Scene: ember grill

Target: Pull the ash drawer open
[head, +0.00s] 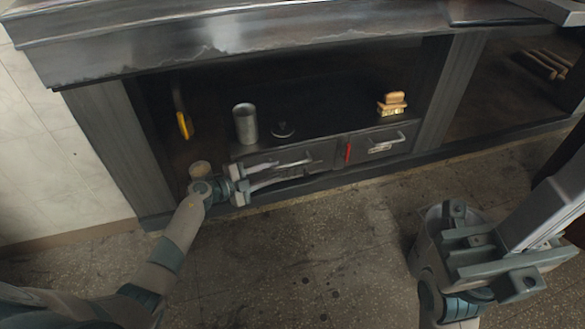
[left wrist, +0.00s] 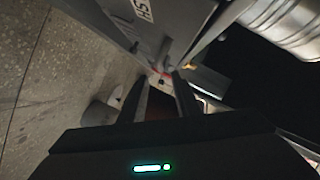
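The ash drawer (head: 322,152) is the left of two dark drawers under the shelf. Its front looks flush with the cabinet, and my left gripper partly covers it. The left wrist view shows its label (left wrist: 143,11) upside down at the top. My left gripper (head: 308,168) lies in front of this drawer, fingers pointing right along its front. In the left wrist view its fingers (left wrist: 162,90) stand apart, with nothing clearly held. The drawer's handle is not clearly visible. My right gripper (head: 488,255) is at the lower right, away from the drawers; its finger gap is unclear.
The right drawer (head: 363,153) has a bar handle and a red strip at its left edge. The floor (head: 320,245) in front is clear.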

